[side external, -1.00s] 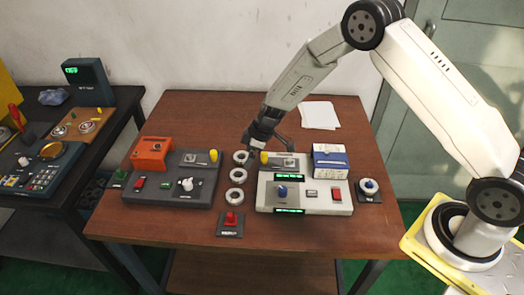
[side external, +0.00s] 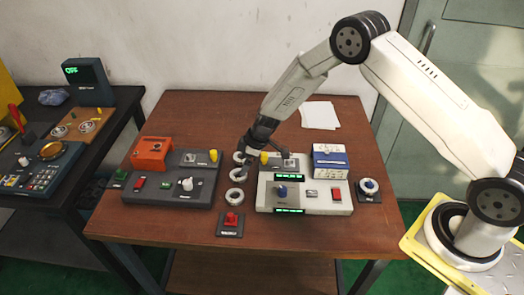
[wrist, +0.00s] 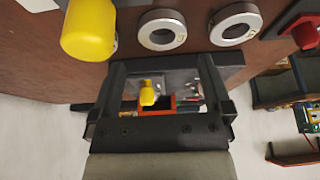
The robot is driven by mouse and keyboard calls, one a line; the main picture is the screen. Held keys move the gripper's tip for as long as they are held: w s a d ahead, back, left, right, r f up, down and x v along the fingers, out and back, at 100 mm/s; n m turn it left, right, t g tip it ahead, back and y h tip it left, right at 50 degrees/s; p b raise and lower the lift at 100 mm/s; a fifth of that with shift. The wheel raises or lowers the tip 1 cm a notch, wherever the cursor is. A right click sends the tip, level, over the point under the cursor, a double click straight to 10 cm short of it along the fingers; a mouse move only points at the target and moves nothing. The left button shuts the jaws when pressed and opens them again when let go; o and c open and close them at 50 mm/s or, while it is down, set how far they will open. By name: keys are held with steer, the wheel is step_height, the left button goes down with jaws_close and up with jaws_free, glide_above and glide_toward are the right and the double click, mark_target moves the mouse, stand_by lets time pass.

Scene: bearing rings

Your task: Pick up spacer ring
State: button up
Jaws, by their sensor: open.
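Three grey-white rings lie in a column between the two control boxes; I cannot tell which is the spacer ring. The back ring (side external: 237,156) is partly covered by my gripper. The middle ring (side external: 232,175) is right by the fingertips, and the front ring (side external: 229,197) is clear. In the wrist view, two rings, likely the middle one (wrist: 145,33) and the front one (wrist: 219,27), lie flat beyond the fingers. My gripper (side external: 242,169) is open; in the wrist view its fingers (wrist: 160,65) stand apart with no ring between them.
A light control box (side external: 265,203) with a yellow knob (side external: 264,157) stands close right of the rings. A dark control box (side external: 150,197) stands left. A red button box (side external: 231,229) sits in front. A blue-white box (side external: 330,162) is at the right.

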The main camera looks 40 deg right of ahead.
mark_target(237, 177)
steer(key=shift+x, duration=2.5)
steer(key=shift+s, duration=0.15)
steer(key=c, duration=1.3)
steer(key=shift+o, duration=0.2)
steer(key=shift+r, duration=0.1)
steer(key=shift+r, duration=0.75)
steer(key=s+d+r, duration=0.1)
steer(key=s+r, duration=1)
steer(key=s, duration=0.3)
steer(key=shift+d+r, duration=0.15)
steer(key=shift+d, duration=0.15)
